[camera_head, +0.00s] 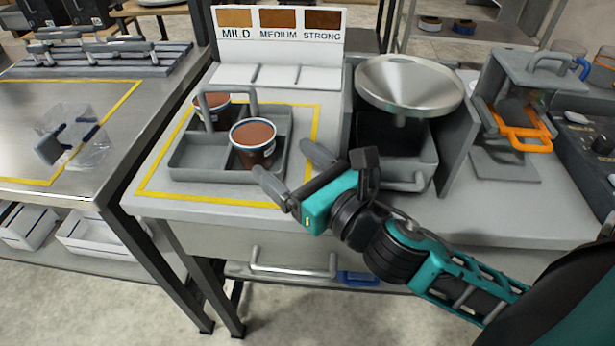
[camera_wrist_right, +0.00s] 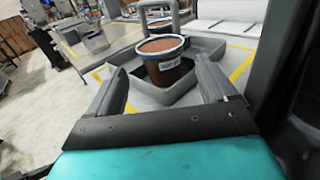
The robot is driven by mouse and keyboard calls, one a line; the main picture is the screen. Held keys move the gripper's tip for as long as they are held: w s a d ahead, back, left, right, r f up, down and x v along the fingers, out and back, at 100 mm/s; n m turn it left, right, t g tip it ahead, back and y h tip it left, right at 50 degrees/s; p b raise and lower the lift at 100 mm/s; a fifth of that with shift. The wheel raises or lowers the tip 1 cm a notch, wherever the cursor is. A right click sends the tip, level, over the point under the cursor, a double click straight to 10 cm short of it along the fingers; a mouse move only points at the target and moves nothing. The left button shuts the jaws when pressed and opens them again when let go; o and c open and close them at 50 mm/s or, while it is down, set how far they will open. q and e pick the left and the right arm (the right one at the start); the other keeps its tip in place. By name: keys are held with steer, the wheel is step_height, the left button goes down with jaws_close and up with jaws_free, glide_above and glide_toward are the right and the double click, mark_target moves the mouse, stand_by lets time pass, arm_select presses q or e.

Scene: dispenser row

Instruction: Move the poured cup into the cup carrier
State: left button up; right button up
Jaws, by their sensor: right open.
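A filled cup (camera_head: 253,142) with brown content and a white-and-blue rim band stands upright in the front right part of the grey cup carrier (camera_head: 200,174). A second filled cup (camera_head: 212,110) stands in the carrier behind it, partly hidden by the carrier's handle. My right gripper (camera_head: 285,168) is open and empty, just right of the front cup and apart from it. In the right wrist view the front cup (camera_wrist_right: 163,62) shows beyond and between the open fingers (camera_wrist_right: 165,85). My left gripper does not show.
A sign (camera_head: 280,38) reading MILD, MEDIUM, STRONG stands behind the carrier. A metal funnel dispenser (camera_head: 409,85) is to the right, with an orange-handled device (camera_head: 522,135) further right. A clear container (camera_head: 85,145) sits on the left table.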

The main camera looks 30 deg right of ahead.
steer(key=v, duration=0.3)
steer(key=shift+s+b, duration=0.3)
steer(key=shift+s+d, duration=0.1)
steer(key=shift+s, duration=0.05)
stand_by(0.3)
